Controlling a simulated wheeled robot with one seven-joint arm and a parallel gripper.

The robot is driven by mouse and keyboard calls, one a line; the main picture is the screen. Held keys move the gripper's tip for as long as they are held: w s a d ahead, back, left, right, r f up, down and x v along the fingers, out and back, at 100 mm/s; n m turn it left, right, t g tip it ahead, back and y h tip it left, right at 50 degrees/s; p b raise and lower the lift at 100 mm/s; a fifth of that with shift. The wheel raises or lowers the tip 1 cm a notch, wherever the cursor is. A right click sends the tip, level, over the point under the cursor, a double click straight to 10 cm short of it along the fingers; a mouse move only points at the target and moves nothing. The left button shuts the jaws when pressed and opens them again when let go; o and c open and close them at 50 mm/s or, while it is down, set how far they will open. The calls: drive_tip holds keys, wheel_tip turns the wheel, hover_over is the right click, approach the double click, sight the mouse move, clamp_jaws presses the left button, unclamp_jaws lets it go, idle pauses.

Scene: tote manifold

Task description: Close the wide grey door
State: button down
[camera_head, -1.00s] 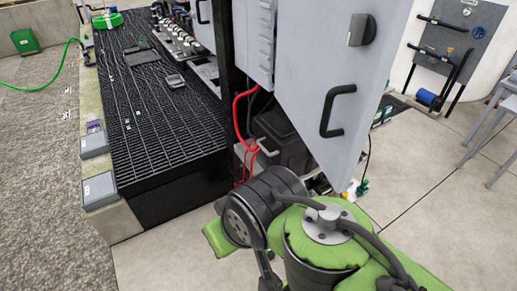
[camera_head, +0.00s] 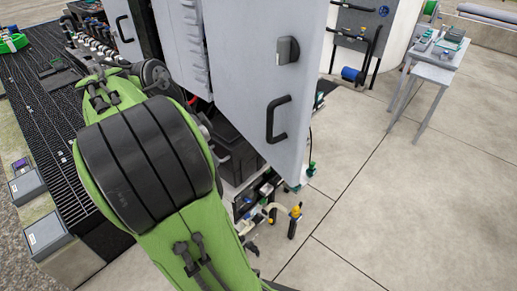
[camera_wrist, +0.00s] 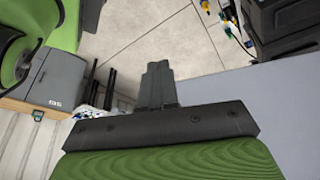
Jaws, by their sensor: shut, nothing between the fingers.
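The wide grey door (camera_head: 258,88) stands swung open from the cabinet in the head view. It has a black bar handle (camera_head: 277,118) and a dark latch knob (camera_head: 288,50). The cabinet's inside shows partly to the left of the door. My green and black arm covers the left of that view, and I cannot make out my gripper there. In the wrist view my gripper (camera_wrist: 158,82) has its dark fingers shut together and empty. A flat grey-blue surface (camera_wrist: 250,100), probably the door, lies right behind it; I cannot tell whether they touch.
A dark box (camera_head: 231,140) stands under the cabinet, with small fittings and a yellow-topped part (camera_head: 295,212) on the floor nearby. A black grating (camera_head: 45,125) lies left. A grey table (camera_head: 438,65) stands at the back right. The floor right of the door is clear.

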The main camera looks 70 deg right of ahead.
drive_tip(key=s+d+r+m+g+p, duration=0.1)
drive_tip(key=d+r+m+g+p, duration=0.15)
drive_tip(key=m, duration=0.75)
drive_tip(key=m+g+b, duration=0.1)
drive_tip(key=m+b, duration=0.3)
drive_tip(key=m, duration=0.1)
approach(274, 169)
drive_tip(key=shift+y, duration=0.4)
drive_tip(key=shift+d+x, duration=0.15)
drive_tip(key=shift+x, duration=1)
drive_tip(key=shift+d+x, duration=0.15)
drive_tip(key=shift+x, duration=1)
